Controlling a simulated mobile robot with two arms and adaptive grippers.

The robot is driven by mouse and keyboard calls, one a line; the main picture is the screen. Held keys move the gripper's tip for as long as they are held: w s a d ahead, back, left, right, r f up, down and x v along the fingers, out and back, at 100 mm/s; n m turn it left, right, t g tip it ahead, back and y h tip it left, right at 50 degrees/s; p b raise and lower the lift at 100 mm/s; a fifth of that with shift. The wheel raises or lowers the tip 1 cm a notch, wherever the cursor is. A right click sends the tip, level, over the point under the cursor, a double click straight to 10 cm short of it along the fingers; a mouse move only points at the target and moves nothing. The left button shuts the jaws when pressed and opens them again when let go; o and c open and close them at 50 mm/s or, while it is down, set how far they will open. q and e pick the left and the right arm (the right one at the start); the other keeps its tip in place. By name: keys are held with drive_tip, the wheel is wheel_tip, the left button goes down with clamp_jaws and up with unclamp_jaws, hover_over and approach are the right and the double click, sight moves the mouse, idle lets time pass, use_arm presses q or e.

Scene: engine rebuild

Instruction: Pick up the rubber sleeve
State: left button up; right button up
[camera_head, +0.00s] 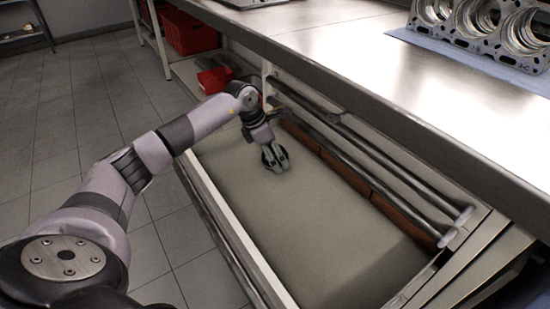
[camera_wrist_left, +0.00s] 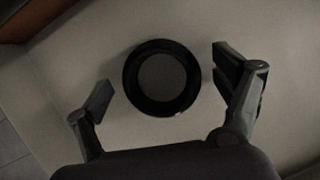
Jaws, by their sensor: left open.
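The rubber sleeve (camera_wrist_left: 133,93) is a black ring in the left wrist view, lying on the pale drawer bottom (camera_wrist_left: 290,105). My left gripper (camera_wrist_left: 160,84) is open, with one finger on each side of the ring and a gap to both. I cannot tell how high it is above the ring. In the head view my left gripper (camera_head: 276,160) reaches down into the open drawer (camera_head: 320,235), and the sleeve is hidden or too dark to tell from the fingers there. My right gripper is not in view.
A steel workbench (camera_head: 340,42) overhangs the drawer's right side. Two metal rails (camera_head: 370,170) and a brown strip (camera_head: 345,170) run along that side. Red bins (camera_head: 190,32) stand on a shelf behind. An engine block (camera_head: 480,30) sits on the bench. The drawer's front part is empty.

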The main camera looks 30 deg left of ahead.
use_arm(q)
drive_tip(key=shift+c, duration=0.2)
drive_tip(key=c, duration=1.2)
